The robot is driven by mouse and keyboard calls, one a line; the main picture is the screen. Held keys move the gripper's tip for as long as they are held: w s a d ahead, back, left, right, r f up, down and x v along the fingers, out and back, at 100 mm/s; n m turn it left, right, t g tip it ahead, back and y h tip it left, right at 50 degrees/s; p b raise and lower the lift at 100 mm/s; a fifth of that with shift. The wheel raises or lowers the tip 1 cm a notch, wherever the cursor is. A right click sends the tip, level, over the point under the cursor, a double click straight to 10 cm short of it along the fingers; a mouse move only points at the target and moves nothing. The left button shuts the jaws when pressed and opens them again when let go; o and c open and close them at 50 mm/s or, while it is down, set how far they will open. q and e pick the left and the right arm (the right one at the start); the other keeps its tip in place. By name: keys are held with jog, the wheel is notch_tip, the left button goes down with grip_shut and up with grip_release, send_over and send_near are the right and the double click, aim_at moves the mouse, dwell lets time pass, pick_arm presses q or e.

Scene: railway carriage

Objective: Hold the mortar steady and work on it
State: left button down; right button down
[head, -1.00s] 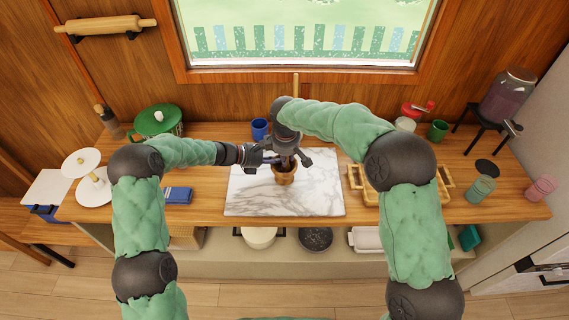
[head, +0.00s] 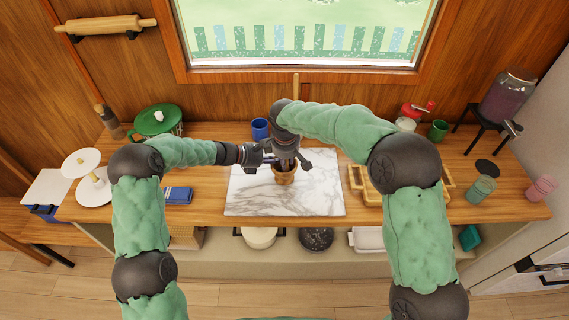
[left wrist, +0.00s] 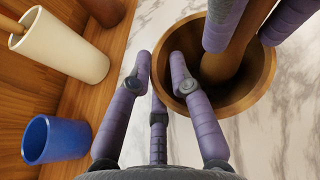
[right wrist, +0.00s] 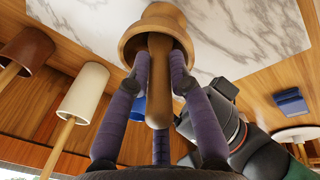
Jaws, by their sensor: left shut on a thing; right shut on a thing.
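The brown wooden mortar (head: 283,179) stands on the marble board (head: 240,202), mostly covered by my grippers in the head view. In the left wrist view my left gripper (left wrist: 160,62) is shut on the mortar's wall, with one finger inside the rim and one outside. My right gripper (head: 288,164) is above the mortar. In the right wrist view it is shut on the wooden pestle (right wrist: 158,100), whose lower end goes into the mortar's bowl (right wrist: 150,28). The pestle leans in the left wrist view (left wrist: 238,52). The bowl's bottom is hidden.
A blue cup (head: 260,128) stands behind the board. A wooden tray (head: 366,190) is at its right, partly under my right arm. A blue item (head: 178,195) lies at its left. The front of the board is clear.

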jog(key=shift+w+d+f, duration=0.15)
jog(key=shift+w+d, duration=0.15)
jog(key=shift+w, duration=0.3)
jog(key=shift+a, duration=1)
jog(key=shift+s+d, duration=0.6)
jog(key=shift+s, duration=0.25)
jog(key=shift+w+d+f, duration=0.1)
jog(key=shift+w+d, duration=0.3)
jog(key=shift+w, duration=0.45)
jog(key=shift+s+a, duration=0.15)
jog(key=shift+a, duration=0.85)
jog(key=shift+s+d+r, duration=0.15)
jog(key=shift+d+r, duration=0.4)
jog(key=shift+r, duration=0.1)
jog(key=shift+r, duration=0.1)
jog(key=shift+w+v, duration=0.3)
jog(key=shift+v, duration=1.15)
jog(key=shift+w+v, duration=0.3)
jog(key=shift+v, duration=1.15)
jog(key=shift+w+v, duration=0.3)
jog(key=shift+v, duration=1.15)
